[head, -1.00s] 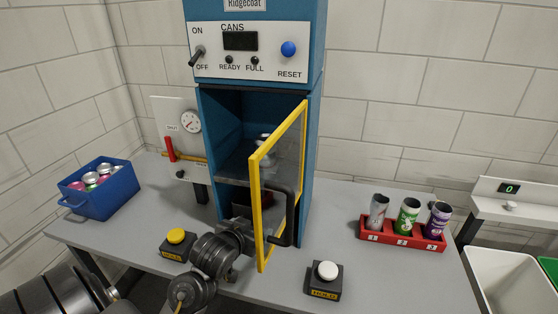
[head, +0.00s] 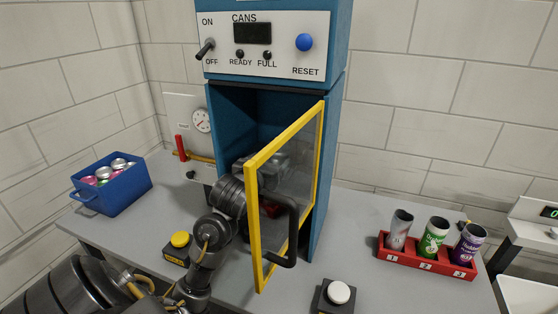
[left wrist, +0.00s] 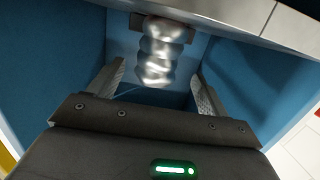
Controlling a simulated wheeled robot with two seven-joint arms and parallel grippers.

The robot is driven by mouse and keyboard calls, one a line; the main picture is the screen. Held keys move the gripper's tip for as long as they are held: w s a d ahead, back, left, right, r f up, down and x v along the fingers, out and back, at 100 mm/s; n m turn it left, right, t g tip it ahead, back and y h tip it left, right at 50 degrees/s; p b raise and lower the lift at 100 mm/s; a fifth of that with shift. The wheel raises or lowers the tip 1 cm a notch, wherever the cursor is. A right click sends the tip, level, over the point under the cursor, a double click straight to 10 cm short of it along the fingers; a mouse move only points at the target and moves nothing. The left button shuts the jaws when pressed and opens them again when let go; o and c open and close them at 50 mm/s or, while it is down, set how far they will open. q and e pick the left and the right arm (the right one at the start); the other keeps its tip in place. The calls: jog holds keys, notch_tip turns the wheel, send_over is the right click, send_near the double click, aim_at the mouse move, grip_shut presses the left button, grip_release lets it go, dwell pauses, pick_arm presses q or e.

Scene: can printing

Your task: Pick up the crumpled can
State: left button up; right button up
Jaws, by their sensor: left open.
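The crumpled can (left wrist: 158,50) is silver, dented and ridged. In the left wrist view it is inside the blue cabinet, ahead of and between my fingers, with a dark fitting at its upper end in the picture. My left gripper (left wrist: 157,75) is open and empty, a finger on each side of the can's line; I cannot tell whether either finger touches it. In the head view my left gripper (head: 268,172) reaches into the blue machine (head: 222,120), partly behind the door's clear pane. The can cannot be made out there. My right gripper is not in view.
The yellow-framed door (head: 255,220) stands open, close to the right of my left arm. A yellow button (head: 180,239) and a white button (head: 338,292) sit in front. A blue crate of cans (head: 112,193) stands left, a red rack with three cans (head: 425,262) right.

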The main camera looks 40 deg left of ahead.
pick_arm(q)
jog(key=shift+w, duration=0.2)
jog(key=x, duration=0.5)
jog(key=shift+w+r, duration=0.1)
jog(key=c, duration=1.1)
